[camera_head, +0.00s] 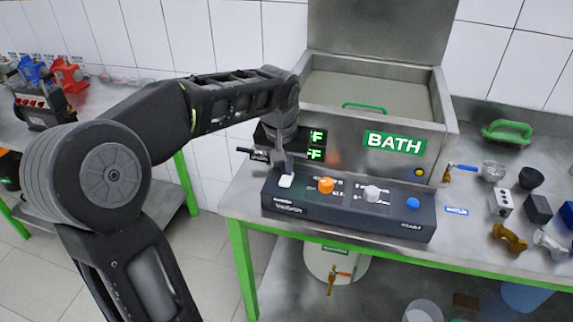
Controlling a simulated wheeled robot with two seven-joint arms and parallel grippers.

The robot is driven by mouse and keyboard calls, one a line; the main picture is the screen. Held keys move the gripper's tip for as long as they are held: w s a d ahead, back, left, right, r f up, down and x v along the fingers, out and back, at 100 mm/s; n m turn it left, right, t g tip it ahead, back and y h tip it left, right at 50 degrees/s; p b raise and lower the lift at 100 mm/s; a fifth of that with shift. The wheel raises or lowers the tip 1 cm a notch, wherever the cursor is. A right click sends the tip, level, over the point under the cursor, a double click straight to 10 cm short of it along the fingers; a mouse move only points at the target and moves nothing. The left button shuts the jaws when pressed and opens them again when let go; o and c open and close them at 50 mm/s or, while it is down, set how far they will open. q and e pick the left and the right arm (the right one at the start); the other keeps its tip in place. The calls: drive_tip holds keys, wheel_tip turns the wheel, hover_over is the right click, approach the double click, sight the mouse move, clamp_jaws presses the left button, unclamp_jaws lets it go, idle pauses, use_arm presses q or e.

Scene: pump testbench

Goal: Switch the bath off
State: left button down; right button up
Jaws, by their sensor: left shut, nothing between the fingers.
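The bath (350,121) is a metal tank with a raised lid and a green BATH label. In front of it lies a dark control panel (340,222). The panel carries a white switch (286,181) at its left, an orange knob (326,185), a grey knob (372,193) and a blue button (413,203). A small display (316,145) shows two rows of green characters, partly hidden by my arm. My left gripper (284,170) is shut and points down at the white switch, right above it; I cannot tell if it touches. My right gripper is not in view.
The bath and panel stand on a metal table with green edges (390,260). At right are a blue-handled valve (460,167), a green handle (507,131) and several fittings. A second bench at left holds red and blue parts (68,75). A tank with a tap (335,267) sits below.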

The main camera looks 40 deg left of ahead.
use_arm(q)
drive_tip(key=shift+f+b, duration=0.3)
drive_tip(key=shift+r, duration=0.15)
drive_tip(key=shift+s+d, duration=0.1)
drive_tip(key=shift+s, duration=0.05)
drive_tip(key=shift+s+d, duration=0.2)
drive_tip(key=shift+s, duration=0.35)
drive_tip(key=shift+r, duration=0.1)
